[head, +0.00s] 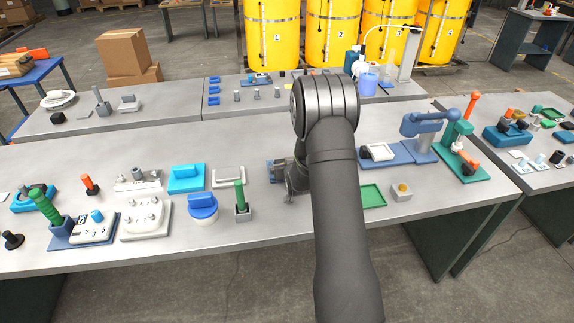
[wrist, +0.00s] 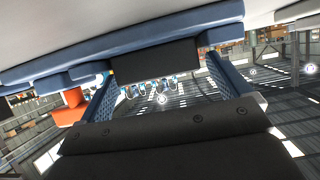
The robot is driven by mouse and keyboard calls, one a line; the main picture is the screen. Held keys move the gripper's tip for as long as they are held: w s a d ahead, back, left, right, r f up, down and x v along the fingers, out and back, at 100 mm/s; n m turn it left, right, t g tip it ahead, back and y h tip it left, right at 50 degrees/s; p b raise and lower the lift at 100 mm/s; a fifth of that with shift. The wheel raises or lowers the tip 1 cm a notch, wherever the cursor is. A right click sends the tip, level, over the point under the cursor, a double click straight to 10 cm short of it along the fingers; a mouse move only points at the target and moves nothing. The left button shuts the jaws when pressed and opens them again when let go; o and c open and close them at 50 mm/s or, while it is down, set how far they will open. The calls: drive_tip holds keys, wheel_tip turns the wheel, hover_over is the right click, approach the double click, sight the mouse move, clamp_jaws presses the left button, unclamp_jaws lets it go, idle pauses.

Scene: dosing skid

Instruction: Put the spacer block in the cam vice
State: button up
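My gripper (head: 293,178) is low over the near bench, left of my forearm, partly hidden by my own arm. Beside it is a blue-grey fixture (head: 275,165), probably the cam vice, mostly covered by the gripper. In the wrist view, my gripper's two blue fingers (wrist: 160,72) are spread well apart. A dark block (wrist: 155,58), probably the spacer block, lies at the fingertips between blue jaw-like parts (wrist: 150,38). A thin gap shows between it and the right finger. I cannot tell whether the fingers grip it.
A green-handled post (head: 240,200) and a blue round knob (head: 203,206) stand to the left. A blue press fixture (head: 420,127) stands farther right.

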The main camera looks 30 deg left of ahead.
drive_tip(key=shift+s+d+r, duration=0.15)
drive_tip(key=shift+r, duration=0.1)
drive_tip(key=v, duration=1.1)
drive_tip(key=shift+s+d, duration=0.15)
drive_tip(key=shift+d, duration=0.05)
drive_tip(key=x, duration=1.1)
drive_tip(key=shift+w+a+f, duration=0.1)
drive_tip(key=shift+w+a, duration=0.1)
drive_tip(key=shift+a, duration=0.1)
drive_tip(key=shift+w+a, duration=0.15)
drive_tip(key=shift+r, duration=1.1)
drive_tip(key=shift+f, duration=0.1)
